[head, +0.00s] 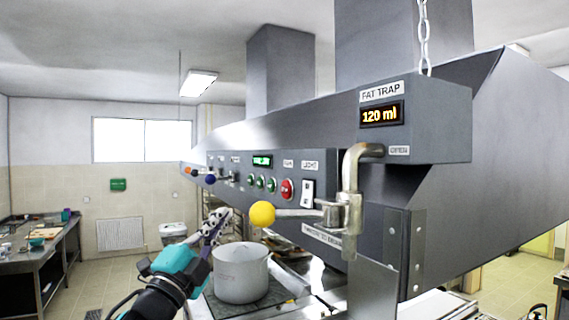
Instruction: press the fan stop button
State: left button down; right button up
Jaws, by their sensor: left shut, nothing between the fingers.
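The control panel (235,184) runs along the front of the grey hood.
A yellow ball-ended lever (262,213) juts out below the red button, attached to a metal pipe fitting (350,200). A white pot (241,273) stands below, beside my left gripper. The fat trap box (415,120) reads 120 ml. A worktable (40,255) stands far left.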

aim_at(286, 190)
pick_arm(q)
jog(key=r+m, duration=0.1)
jog(key=d+r+m+h+p, duration=0.1)
jog(key=r, duration=0.1)
jog(key=r+h, duration=0.1)
jog(key=shift+s+d+r+m+g, duration=0.3)
jog(key=shift+d+m+g, duration=0.1)
pick_arm(e)
notch_tip(286, 190, up, 3)
jog(key=shift+f, duration=0.2)
pick_arm(q)
jog(key=shift+h, duration=0.3)
jog(key=w+d, duration=0.3)
jog(key=d, duration=0.5)
jog(key=shift+w, duration=0.2)
jog(key=shift+d, duration=0.1)
dwell(0.3)
jog(key=shift+w+d, duration=0.2)
jog(key=shift+d, duration=0.2)
pick_arm(e)
jog(key=shift+r, duration=0.1)
